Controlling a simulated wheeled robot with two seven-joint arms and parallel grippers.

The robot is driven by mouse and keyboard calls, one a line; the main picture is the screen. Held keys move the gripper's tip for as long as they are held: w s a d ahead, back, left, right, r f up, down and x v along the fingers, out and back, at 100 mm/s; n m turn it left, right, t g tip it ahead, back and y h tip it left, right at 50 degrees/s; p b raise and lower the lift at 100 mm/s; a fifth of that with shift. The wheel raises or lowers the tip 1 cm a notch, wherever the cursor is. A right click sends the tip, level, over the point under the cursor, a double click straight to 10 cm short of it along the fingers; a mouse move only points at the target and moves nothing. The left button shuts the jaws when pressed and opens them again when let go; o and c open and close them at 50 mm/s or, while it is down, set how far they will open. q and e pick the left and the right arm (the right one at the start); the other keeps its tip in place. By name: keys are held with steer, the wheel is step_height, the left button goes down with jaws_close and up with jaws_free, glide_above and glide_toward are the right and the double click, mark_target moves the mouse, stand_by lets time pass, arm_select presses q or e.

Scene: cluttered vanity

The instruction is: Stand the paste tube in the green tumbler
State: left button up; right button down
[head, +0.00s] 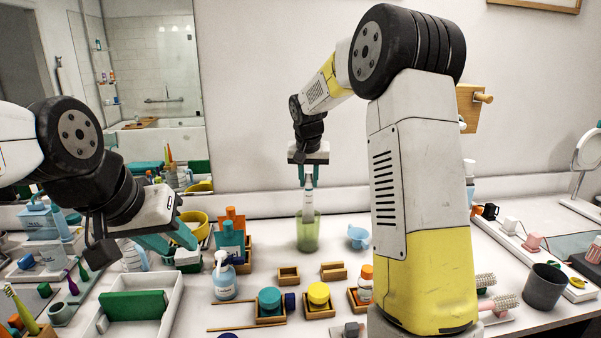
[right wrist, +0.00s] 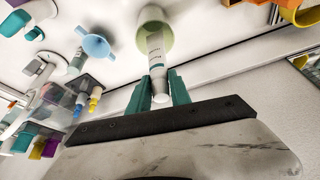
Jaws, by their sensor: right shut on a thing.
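The white paste tube (head: 308,184) hangs upright below my right gripper (head: 309,166), which is shut on its upper end. In the right wrist view the tube (right wrist: 156,55) sits between the teal fingertips (right wrist: 160,92). The translucent green tumbler (head: 307,234) stands on the counter directly below. The tube's lower end overlaps the tumbler's mouth, and in the right wrist view it also lies over the tumbler (right wrist: 154,22). How deep it reaches is hard to tell. My left gripper (head: 168,241) is open and empty, above the counter at the left.
Small wooden trays (head: 333,272) lie in front. A white tray with a green block (head: 134,305) is front left.

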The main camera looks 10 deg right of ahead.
steer(key=shift+f, duration=1.75)
steer(key=c, duration=1.1)
jaws_free()
steer(key=v, duration=0.7)
steer(key=shift+s+r, duration=0.2)
steer(key=shift+r, duration=0.15)
